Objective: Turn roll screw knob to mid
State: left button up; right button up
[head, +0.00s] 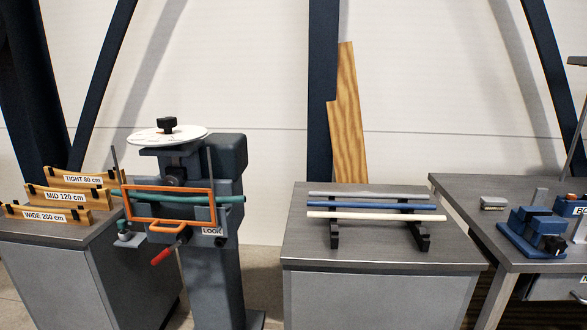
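The machine (227,190) stands left of centre on a grey column. A black knob (167,125) sits on top, at the middle of a white round dial (160,136); it is probably the roll screw knob. Marks on the dial are too small to read, so I cannot tell its setting. A green rod (230,199) lies across the machine behind an orange guard frame (169,191). A crank with a red handle (162,257) hangs at the front. Neither of my grippers shows in the head view.
Wooden gauges labelled TIGHT 80 cm (84,180), MID 120 cm (66,196) and WIDE 200 cm (44,215) stand on the left cabinet. Grey, blue (375,206) and white rods rest on a rack on the middle cabinet. A blue vise-like device (535,232) sits on the right bench.

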aim_at(167, 123)
jog(key=u, duration=2.35)
jog(key=i, duration=1.5)
jog(key=z, duration=2.6)
